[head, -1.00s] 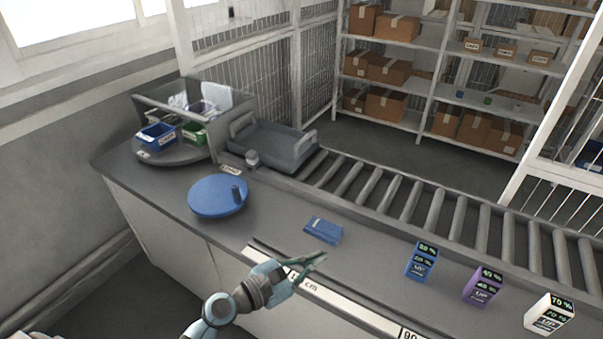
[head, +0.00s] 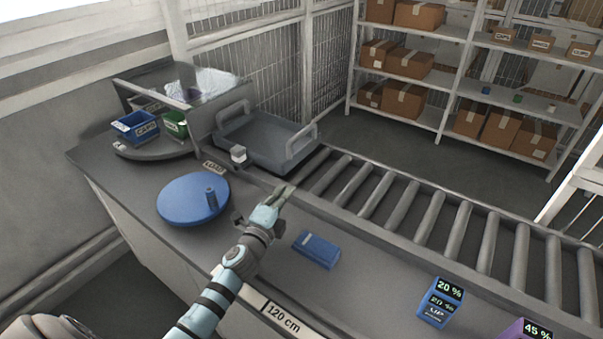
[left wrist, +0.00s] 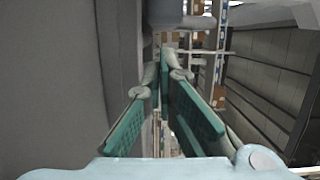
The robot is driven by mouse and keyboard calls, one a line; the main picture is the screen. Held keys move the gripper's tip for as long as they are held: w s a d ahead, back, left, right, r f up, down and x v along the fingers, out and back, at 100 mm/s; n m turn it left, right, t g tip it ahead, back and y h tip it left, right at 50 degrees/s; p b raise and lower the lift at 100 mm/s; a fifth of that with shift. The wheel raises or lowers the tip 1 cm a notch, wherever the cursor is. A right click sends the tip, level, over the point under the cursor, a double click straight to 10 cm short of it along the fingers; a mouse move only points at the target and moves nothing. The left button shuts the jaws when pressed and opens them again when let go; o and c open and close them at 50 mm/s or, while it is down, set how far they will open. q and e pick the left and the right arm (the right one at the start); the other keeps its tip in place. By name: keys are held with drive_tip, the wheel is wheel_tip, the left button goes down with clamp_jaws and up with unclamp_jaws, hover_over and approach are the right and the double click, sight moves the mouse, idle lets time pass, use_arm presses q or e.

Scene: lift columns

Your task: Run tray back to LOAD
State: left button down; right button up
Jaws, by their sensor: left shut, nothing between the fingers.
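The grey tray (head: 262,141), with a raised handle at each end, sits at the left end of the roller conveyor (head: 398,205), beside the LOAD label (head: 214,167). My left gripper (head: 284,192) is shut and empty. It appears over the conveyor's near rail, to the right of and nearer than the tray, apart from it. In the left wrist view its green fingers (left wrist: 172,70) point ahead with nothing held; the tray cannot be made out there. My right gripper is not in view.
A blue round disc (head: 190,202) with a small knob and a blue flat packet (head: 317,250) lie on the bench. A small white-topped block (head: 238,154) stands by the tray. Blue (head: 440,303) and purple (head: 522,329) boxes stand at right. The rollers right of the tray are clear.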

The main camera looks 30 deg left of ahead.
sight(295, 183)
use_arm(q)
drive_tip(key=w, duration=0.1)
drive_tip(key=w+r, duration=0.1)
drive_tip(key=w, duration=0.1)
drive_tip(key=shift+w+a+b, duration=0.15)
drive_tip(key=shift+a+b, duration=0.05)
drive_tip(key=shift+b, duration=0.1)
drive_tip(key=w, duration=0.1)
drive_tip(key=w+b, duration=0.1)
drive_tip(key=w, duration=0.2)
drive_tip(key=shift+w+a+f, duration=0.2)
drive_tip(key=shift+w+f, duration=0.15)
drive_tip(key=shift+w+b, duration=0.25)
drive_tip(key=shift+b, duration=0.05)
drive_tip(key=shift+s+r, duration=0.1)
drive_tip(key=shift+r, duration=0.15)
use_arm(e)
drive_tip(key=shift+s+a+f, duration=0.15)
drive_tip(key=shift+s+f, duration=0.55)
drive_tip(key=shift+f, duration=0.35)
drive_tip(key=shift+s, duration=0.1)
